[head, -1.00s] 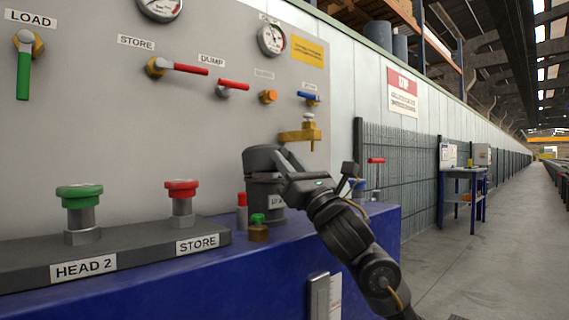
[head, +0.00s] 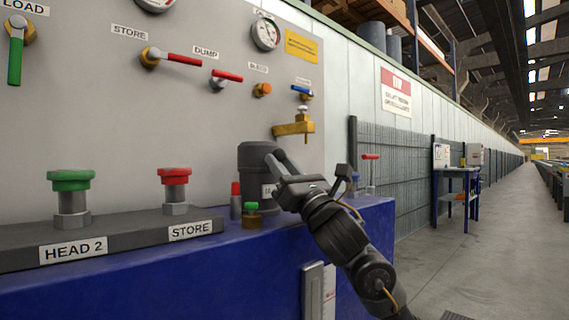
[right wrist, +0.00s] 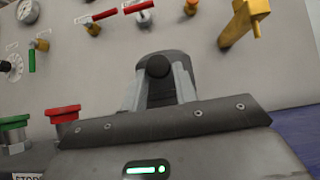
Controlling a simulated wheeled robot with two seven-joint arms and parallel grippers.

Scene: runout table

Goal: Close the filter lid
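The filter (head: 257,165) is a dark grey canister on the blue bench, with a pale label low on its side. Its dark lid (head: 257,148) is at the top; I cannot tell whether it is fully seated. My right gripper (head: 274,157) reaches the canister's right side from the right. In the right wrist view the two pale fingers (right wrist: 158,82) stand apart, with the lid's round black knob (right wrist: 158,66) showing between their tips. I cannot tell whether they touch it. My left gripper is not in view.
A small green-capped brass fitting (head: 251,214) and a red-topped post (head: 236,200) stand close left of the filter. A brass tap (head: 295,126) juts from the panel above. Green (head: 71,190) and red (head: 174,185) push knobs stand at the left. The aisle at right is clear.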

